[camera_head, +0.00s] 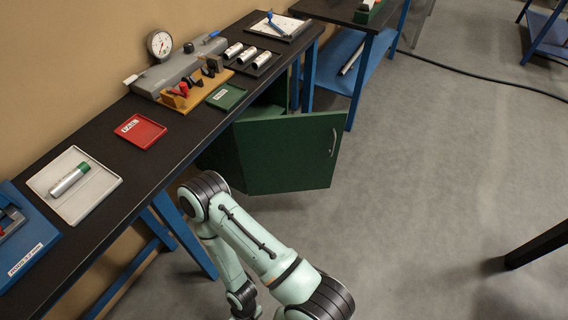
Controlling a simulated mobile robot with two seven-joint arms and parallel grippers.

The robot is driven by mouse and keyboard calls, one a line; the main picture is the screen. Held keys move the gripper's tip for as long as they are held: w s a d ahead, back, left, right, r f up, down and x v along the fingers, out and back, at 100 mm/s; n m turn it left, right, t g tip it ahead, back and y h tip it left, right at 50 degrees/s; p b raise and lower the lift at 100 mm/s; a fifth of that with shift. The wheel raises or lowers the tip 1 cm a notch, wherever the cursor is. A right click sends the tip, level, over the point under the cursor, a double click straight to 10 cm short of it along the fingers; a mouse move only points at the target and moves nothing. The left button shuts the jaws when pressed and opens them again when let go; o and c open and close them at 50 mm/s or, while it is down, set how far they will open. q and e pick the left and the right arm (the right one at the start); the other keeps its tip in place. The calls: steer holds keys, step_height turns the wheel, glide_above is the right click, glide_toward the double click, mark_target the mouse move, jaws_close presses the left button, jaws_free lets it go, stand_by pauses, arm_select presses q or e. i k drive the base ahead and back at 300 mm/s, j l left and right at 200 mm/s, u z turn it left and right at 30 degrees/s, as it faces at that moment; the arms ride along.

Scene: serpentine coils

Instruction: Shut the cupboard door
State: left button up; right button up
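The green cupboard (267,110) stands under the dark workbench, and its inside shows partly. Its green door (285,158) stands open, swung out from the bench over the floor. A pale metal handle (333,142) is near the door's right edge. One of my arms, pale green with dark joints, rises from the bottom edge, bends in front of and below the door, and runs back down. Its gripper is cut off by the bottom edge. My other arm is not in view.
The workbench (182,143) holds a red tray (140,131), a green tray (226,96), a white tray (98,198) and a gauge (159,44). Blue bench legs stand below it. Grey floor (430,190) right of the door is clear. A black cable (480,76) crosses farther back.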

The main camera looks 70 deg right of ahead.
mark_target(279, 154)
steer(key=k+l+z, duration=0.1)
steer(key=z, duration=2.35)
